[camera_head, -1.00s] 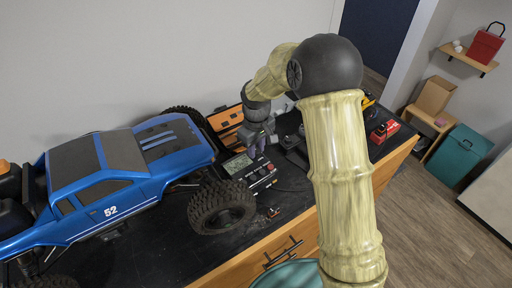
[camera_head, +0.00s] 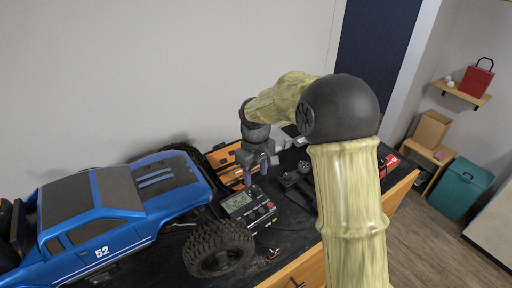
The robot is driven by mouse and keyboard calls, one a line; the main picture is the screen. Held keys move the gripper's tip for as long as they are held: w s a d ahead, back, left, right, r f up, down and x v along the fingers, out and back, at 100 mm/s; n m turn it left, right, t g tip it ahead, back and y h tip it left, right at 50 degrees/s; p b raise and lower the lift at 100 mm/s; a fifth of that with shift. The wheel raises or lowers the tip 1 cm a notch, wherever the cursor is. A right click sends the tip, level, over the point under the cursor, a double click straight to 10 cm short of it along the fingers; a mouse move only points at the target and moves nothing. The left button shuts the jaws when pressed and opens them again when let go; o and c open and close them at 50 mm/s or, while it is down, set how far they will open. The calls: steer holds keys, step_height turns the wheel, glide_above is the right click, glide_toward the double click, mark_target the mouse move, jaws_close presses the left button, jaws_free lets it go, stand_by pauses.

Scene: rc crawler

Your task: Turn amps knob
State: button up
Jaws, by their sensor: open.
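A black charger box (camera_head: 250,208) with a grey display and red-marked knobs along its right side sits on the dark bench top. It stands just right of the blue truck's front wheel. The amps knob cannot be told apart from the other controls at this size. My gripper (camera_head: 256,178) points down just behind and above the charger's far edge. Its two fingers are apart, with nothing seen between them. I cannot tell whether the fingertips touch the box.
A blue crawler truck (camera_head: 120,203) fills the bench to the left, its large tire (camera_head: 219,249) close beside the charger. An orange organizer (camera_head: 226,165) stands behind. A black device (camera_head: 297,182) lies right of the charger. A red item (camera_head: 388,161) lies farther right.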

mark_target(258, 189)
step_height(258, 189, up, 12)
steer(key=b, duration=0.2)
steer(key=shift+d+f, duration=0.1)
steer(key=s+d+f+m+t, duration=0.1)
steer(key=s+d+f+m, duration=0.3)
steer(key=s+d+f, duration=0.3)
steer(key=s+d+f+m+t, duration=0.1)
steer(key=s+d+f+m, duration=0.3)
steer(key=s+d+f, duration=0.3)
steer(key=s+d, duration=0.1)
steer(key=s, duration=0.4)
steer(key=shift+d+f+m+t, duration=0.15)
steer(key=shift+d+m+t, duration=0.15)
steer(key=shift+d+m, duration=0.1)
